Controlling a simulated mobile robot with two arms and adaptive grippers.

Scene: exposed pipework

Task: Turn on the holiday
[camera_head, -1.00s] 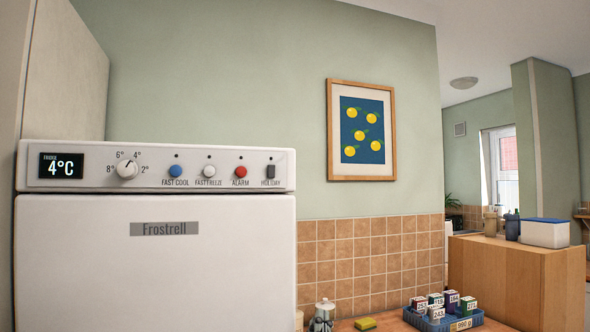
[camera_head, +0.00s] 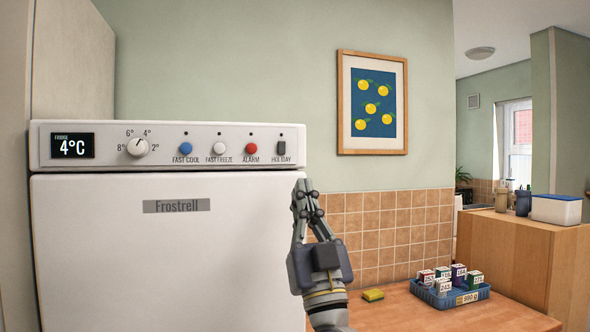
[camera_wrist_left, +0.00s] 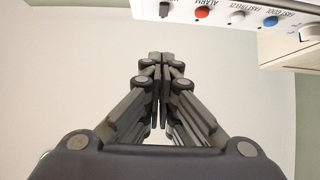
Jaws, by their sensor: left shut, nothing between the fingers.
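The fridge's white control panel (camera_head: 100,160) runs across its top. The dark holiday switch (camera_head: 282,149) is at the panel's right end, with an unlit small indicator above it. It also shows in the left wrist view (camera_wrist_left: 164,9) at the top edge. My left gripper (camera_head: 304,187) is shut and empty, fingers pointing up, a little below and right of the holiday switch and apart from it. In the left wrist view the shut fingers (camera_wrist_left: 160,58) point up toward the panel. My right gripper is not in view.
Left of the switch are the red alarm button (camera_head: 251,149), the white fast freeze button (camera_head: 219,148), the blue fast cool button (camera_head: 185,148) and the temperature knob (camera_head: 138,147). A blue crate (camera_head: 452,295) and a yellow sponge (camera_head: 373,295) rest on the counter.

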